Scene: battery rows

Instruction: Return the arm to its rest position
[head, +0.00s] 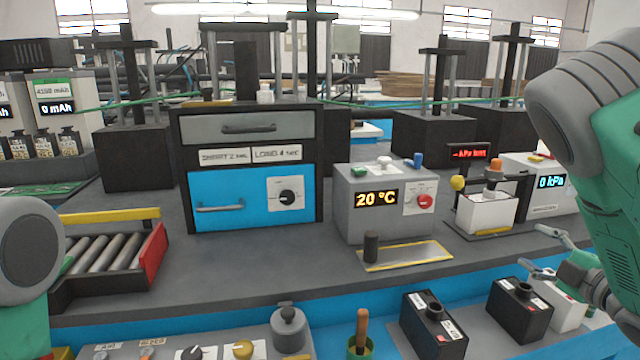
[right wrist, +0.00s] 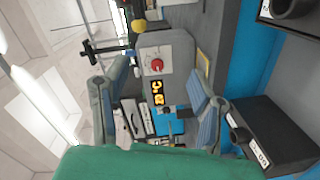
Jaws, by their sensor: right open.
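My right arm comes in from the right edge of the head view, with green and grey links. My right gripper (head: 537,250) is at the lower right, above the front shelf and in front of the bench edge. Its two fingers are apart with nothing between them. In the right wrist view the open gripper (right wrist: 157,75) also shows empty, with the grey 20 °C box (right wrist: 178,52) beyond the fingers. Only a grey joint and green link of my left arm show at the left edge. My left gripper is out of view.
Black batteries (head: 433,325) (head: 519,308) stand on the front shelf, near my right gripper. The blue-drawer cabinet (head: 318,170), the 20 °C box (head: 356,222) and the kPa box (head: 544,207) stand on the bench. A rack of cylinders (head: 159,250) is near my left arm.

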